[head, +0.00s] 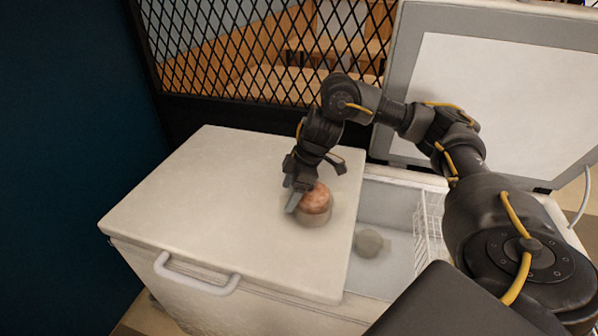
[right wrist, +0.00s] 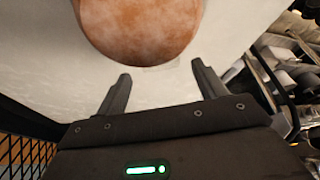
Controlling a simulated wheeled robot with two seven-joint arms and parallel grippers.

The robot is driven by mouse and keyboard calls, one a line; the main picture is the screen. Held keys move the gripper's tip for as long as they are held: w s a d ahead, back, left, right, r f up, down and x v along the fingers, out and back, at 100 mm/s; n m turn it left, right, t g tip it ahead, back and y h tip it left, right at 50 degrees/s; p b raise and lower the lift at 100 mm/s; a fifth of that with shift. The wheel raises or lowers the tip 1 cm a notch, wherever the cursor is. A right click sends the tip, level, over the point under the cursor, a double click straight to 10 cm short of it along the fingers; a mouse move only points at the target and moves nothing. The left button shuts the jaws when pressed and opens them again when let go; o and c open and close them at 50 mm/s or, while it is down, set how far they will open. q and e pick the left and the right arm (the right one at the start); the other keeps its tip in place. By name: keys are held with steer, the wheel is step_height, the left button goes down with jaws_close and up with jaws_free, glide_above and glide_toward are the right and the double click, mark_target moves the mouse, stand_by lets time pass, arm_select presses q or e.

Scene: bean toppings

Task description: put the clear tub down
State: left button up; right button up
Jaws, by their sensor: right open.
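The clear tub (head: 314,218) stands upright on the closed white lid of the chest freezer, with reddish-brown contents (head: 316,200) at its top. My right gripper (head: 315,185) is open beside the tub, at its far left side in the head view. In the right wrist view the round brownish top of the tub (right wrist: 142,25) lies beyond my two spread fingertips (right wrist: 160,75), with a gap between them and it. Nothing shows between the fingers. My left gripper is in neither view.
The white freezer lid (head: 220,190) is bare around the tub. To the right, the freezer's other half is open, with a round container (head: 370,242) on its floor and a wire basket (head: 430,230). A raised lid (head: 500,95) and a black mesh fence (head: 260,50) stand behind.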

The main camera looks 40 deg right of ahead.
steer(key=p+v, duration=0.1)
steer(key=v, duration=0.7)
steer(key=shift+s+d+r, duration=0.15)
steer(key=shift+r, duration=0.2)
